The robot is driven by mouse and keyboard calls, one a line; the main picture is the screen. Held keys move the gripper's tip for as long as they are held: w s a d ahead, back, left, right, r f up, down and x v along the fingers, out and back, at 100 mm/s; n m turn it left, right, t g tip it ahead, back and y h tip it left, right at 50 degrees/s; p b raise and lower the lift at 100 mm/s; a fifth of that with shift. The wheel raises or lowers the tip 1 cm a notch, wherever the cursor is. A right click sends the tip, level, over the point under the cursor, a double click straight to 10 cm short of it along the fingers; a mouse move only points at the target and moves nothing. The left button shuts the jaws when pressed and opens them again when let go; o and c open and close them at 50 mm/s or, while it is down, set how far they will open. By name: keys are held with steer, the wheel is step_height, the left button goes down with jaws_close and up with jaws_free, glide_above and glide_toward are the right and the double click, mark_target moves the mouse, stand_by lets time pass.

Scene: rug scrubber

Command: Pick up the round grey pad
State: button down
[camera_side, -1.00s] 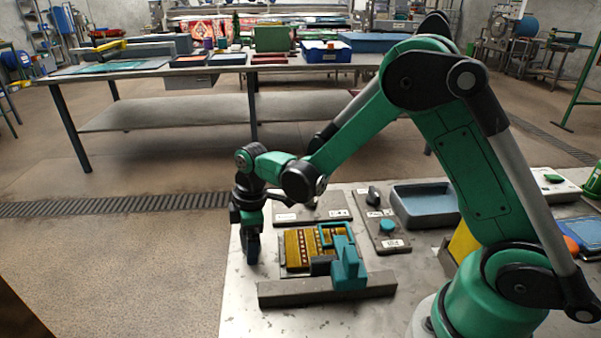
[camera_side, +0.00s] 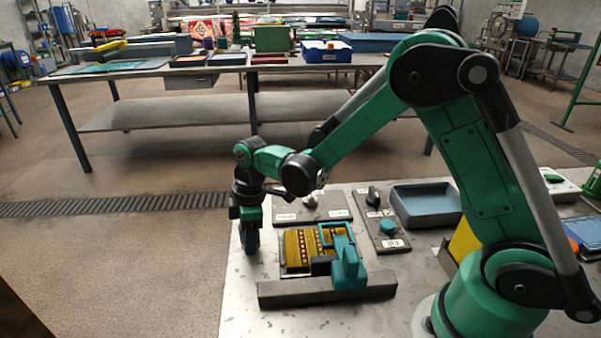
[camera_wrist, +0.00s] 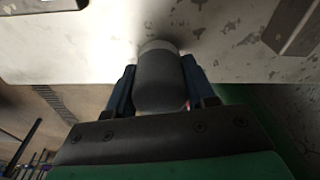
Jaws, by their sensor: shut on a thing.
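The round grey pad (camera_wrist: 160,80) shows in the wrist view as a dark grey rounded body with a paler end. My gripper (camera_wrist: 162,88) has a blue finger on each side of it and is shut on it. In the side view my gripper (camera_side: 252,238) points down at the left edge of the pale worktable. The pad cannot be made out there behind the fingers. I cannot tell whether the pad touches the table.
Right of my gripper is a yellow-brown ribbed block with a teal frame (camera_side: 347,262) behind a grey bar (camera_side: 330,291). Behind are a panel with a black knob and teal button (camera_side: 387,226) and a blue-grey tray (camera_side: 425,206). Open floor lies left.

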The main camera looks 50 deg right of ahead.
step_height(320, 180, up, 19)
stand_by(0.4)
